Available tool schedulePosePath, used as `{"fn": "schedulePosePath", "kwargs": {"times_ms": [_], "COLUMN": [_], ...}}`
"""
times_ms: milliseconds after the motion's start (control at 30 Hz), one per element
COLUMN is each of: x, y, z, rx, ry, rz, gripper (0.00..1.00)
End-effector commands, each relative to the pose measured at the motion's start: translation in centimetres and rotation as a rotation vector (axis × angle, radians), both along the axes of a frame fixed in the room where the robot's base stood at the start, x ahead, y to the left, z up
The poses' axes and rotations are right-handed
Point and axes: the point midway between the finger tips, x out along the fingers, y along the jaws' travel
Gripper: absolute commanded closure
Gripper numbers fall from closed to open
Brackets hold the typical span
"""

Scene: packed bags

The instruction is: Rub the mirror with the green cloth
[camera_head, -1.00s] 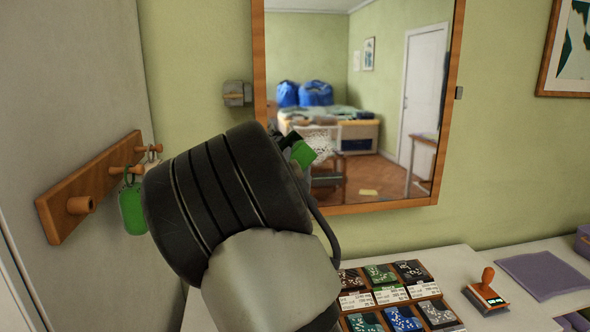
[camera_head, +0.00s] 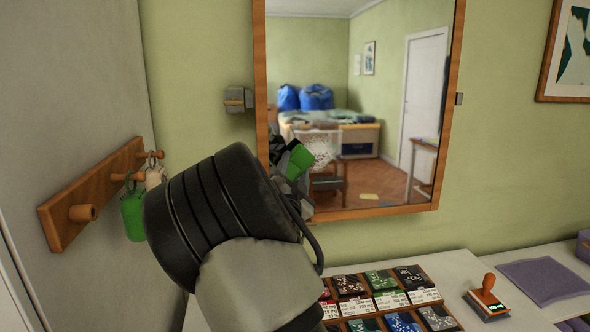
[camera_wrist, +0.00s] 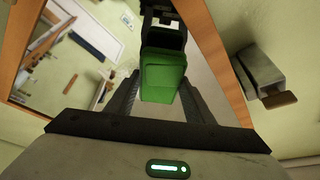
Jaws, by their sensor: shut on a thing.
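The mirror (camera_head: 385,95) hangs on the green wall in an orange-brown wooden frame; part of it also shows in the wrist view (camera_wrist: 75,45). My gripper (camera_wrist: 160,88) is shut on the green cloth (camera_wrist: 162,80), between its two dark fingers. The cloth is in front of the mirror's lower left part. In the head view my dark wrist hides the fingers, and a green patch shows beside it over the glass, with dark parts that look like my reflection. I cannot tell whether the cloth touches the glass.
A peg rail (camera_head: 90,200) with a green tag (camera_head: 133,215) hangs on the left. A small grey wall fixture (camera_head: 238,98) is left of the mirror. Below stand a tray of patterned packets (camera_head: 385,300), a stamp (camera_head: 487,297) and a purple mat (camera_head: 545,280).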

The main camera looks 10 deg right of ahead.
Motion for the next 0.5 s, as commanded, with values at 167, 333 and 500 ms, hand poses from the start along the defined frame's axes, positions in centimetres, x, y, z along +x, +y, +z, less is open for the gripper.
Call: {"fn": "schedulePosePath", "kwargs": {"times_ms": [167,333,500], "x": [0.34,0.71,1.03], "y": [-0.01,0.03,0.01], "z": [-0.07,-0.07,-0.11], "rx": [0.000,0.001,0.001], "ry": [0.000,0.000,0.000], "rz": [0.000,0.000,0.000], "gripper": [0.70,0.70,0.70]}}
